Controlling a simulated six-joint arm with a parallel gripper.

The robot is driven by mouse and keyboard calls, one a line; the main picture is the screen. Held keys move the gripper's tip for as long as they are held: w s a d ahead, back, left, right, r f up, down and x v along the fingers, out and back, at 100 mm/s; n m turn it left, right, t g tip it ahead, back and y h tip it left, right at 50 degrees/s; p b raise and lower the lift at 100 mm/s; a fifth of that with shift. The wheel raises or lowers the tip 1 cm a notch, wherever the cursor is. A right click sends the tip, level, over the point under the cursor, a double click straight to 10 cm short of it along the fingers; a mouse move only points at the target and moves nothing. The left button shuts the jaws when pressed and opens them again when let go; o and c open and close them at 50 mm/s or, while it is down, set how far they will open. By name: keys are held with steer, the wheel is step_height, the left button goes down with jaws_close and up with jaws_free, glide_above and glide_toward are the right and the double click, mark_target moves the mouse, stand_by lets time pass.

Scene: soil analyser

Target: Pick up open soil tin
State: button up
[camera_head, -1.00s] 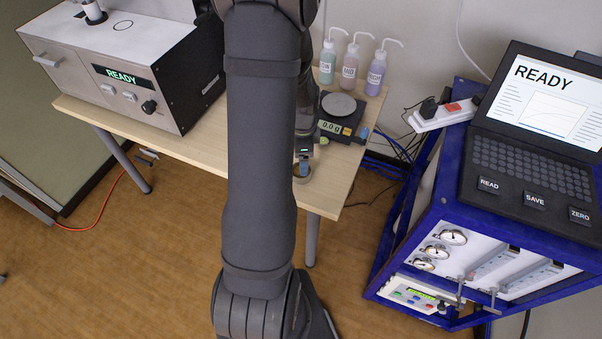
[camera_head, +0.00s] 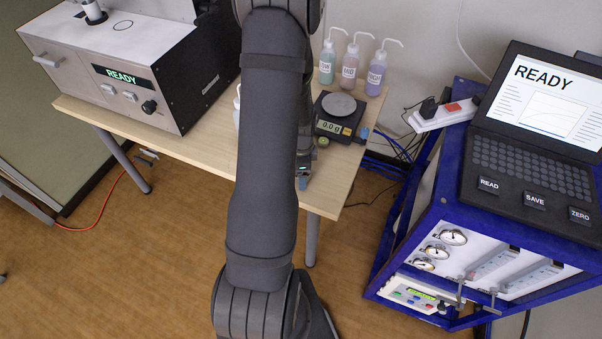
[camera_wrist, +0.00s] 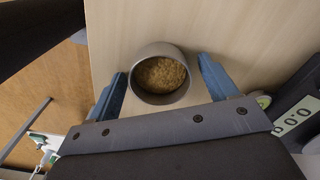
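The open soil tin (camera_wrist: 152,98) is a grey round cup filled with brown soil. It stands on the light wooden table in the wrist view. My gripper (camera_wrist: 161,66) is open, with one blue finger on each side of the tin and a narrow gap beside each. The tin is between the fingers but not clamped. In the head view my gripper (camera_head: 303,183) is near the table's front right edge; my arm hides most of it, and the tin cannot be made out there.
A balance (camera_head: 339,116) reading 0.0 g stands just behind my gripper, with a small yellow-green round item (camera_head: 323,142) before it. Wash bottles (camera_head: 350,60) stand at the back. The analyser (camera_head: 130,70) is at left. The table's edge (camera_head: 325,214) is close.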

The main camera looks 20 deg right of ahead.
steer(key=c, duration=0.9)
steer(key=shift+c, duration=0.2)
steer(key=shift+r, duration=0.15)
